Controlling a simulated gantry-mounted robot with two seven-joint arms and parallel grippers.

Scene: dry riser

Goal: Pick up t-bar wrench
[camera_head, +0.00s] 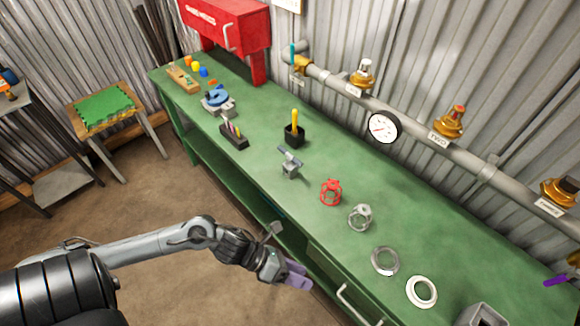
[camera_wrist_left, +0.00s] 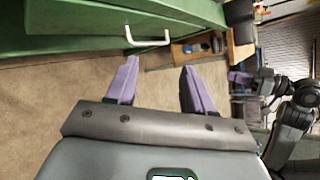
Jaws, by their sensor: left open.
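A grey T-shaped piece, which looks like the t-bar wrench (camera_head: 290,155), stands in a small grey block near the middle of the green bench (camera_head: 230,95). My left gripper (camera_head: 298,276) is in front of the bench's front edge, apart from the wrench and nearer the camera. In the left wrist view its two purple fingers (camera_wrist_left: 159,75) are spread with nothing between them; the wrench does not show there. My right gripper (camera_head: 555,281) shows only as purple fingers at the right edge, and its opening is unclear.
Near the wrench stand a black holder with a yellow tool (camera_head: 294,130), a red cage-like part (camera_head: 330,192) and a metal fitting (camera_head: 360,216). Rings (camera_head: 385,261) lie farther right. A pipe with a gauge (camera_head: 382,128) runs along the wall. A drawer handle (camera_head: 355,303) juts from the bench front.

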